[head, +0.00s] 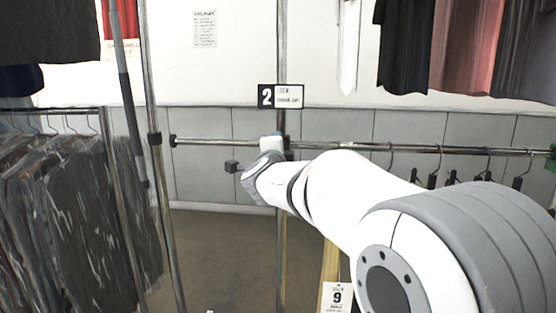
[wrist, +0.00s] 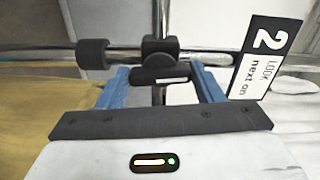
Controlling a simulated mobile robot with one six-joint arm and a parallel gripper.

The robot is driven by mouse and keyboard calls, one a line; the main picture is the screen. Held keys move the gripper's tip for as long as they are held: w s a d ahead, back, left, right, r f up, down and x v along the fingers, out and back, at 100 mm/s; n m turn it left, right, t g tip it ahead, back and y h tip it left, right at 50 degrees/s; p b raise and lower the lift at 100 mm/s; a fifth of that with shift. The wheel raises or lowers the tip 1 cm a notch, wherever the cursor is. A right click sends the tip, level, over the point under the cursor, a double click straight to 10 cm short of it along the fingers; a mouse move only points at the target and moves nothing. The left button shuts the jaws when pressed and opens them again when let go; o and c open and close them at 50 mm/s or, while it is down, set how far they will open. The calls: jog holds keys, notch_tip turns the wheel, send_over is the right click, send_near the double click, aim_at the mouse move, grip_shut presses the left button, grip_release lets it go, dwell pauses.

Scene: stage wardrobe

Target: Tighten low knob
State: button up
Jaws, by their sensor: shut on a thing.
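In the wrist view, the black knob (wrist: 160,73) sits between the two blue fingers of my gripper (wrist: 161,80). The gripper is shut on it, with one finger on each side. Behind the knob is a black clamp (wrist: 160,47) on a metal post (wrist: 130,54). In the head view, my gripper (head: 284,146) is at the post where the horizontal rail (head: 215,141) crosses it. My gripper and arm hide the knob there.
A sign with a 2 (head: 280,96) hangs just above my gripper. Hangers (head: 433,170) hang from the rail at right. A rack of dark garments (head: 80,220) stands at left. A tag with a 9 (head: 337,297) is low in front. Floor (head: 220,250) shows below the rail.

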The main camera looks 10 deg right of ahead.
jog(key=shift+m+b, duration=0.35)
jog(key=shift+m, duration=0.25)
jog(key=o, duration=1)
jog(key=shift+p+v, duration=0.45)
jog(key=shift+v, duration=3.4)
